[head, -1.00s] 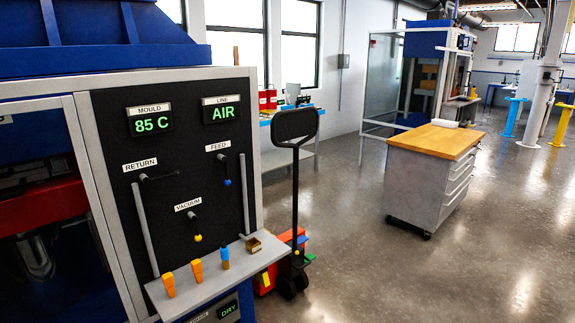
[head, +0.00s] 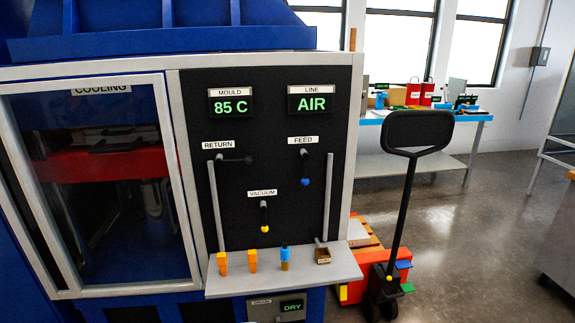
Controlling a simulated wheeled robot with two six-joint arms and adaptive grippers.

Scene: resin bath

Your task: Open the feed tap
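The feed tap (head: 304,168) is on the black panel below the FEED label, right of centre. Its dark lever hangs straight down and ends in a blue knob. The return tap (head: 236,159) has its lever pointing sideways to the right. The vacuum tap (head: 264,216) has its lever hanging down with a yellow knob. The displays read MOULD 85 C (head: 231,102) and LINE AIR (head: 312,102). Neither of my grippers is in the head view.
A shelf (head: 340,268) juts out under the panel, holding orange clips, a blue-and-orange item and a small brass box. A pallet truck (head: 418,135) with an upright handle stands right of the machine. Beyond it is a bench (head: 375,165). A grey drawer cabinet cuts in at the right edge.

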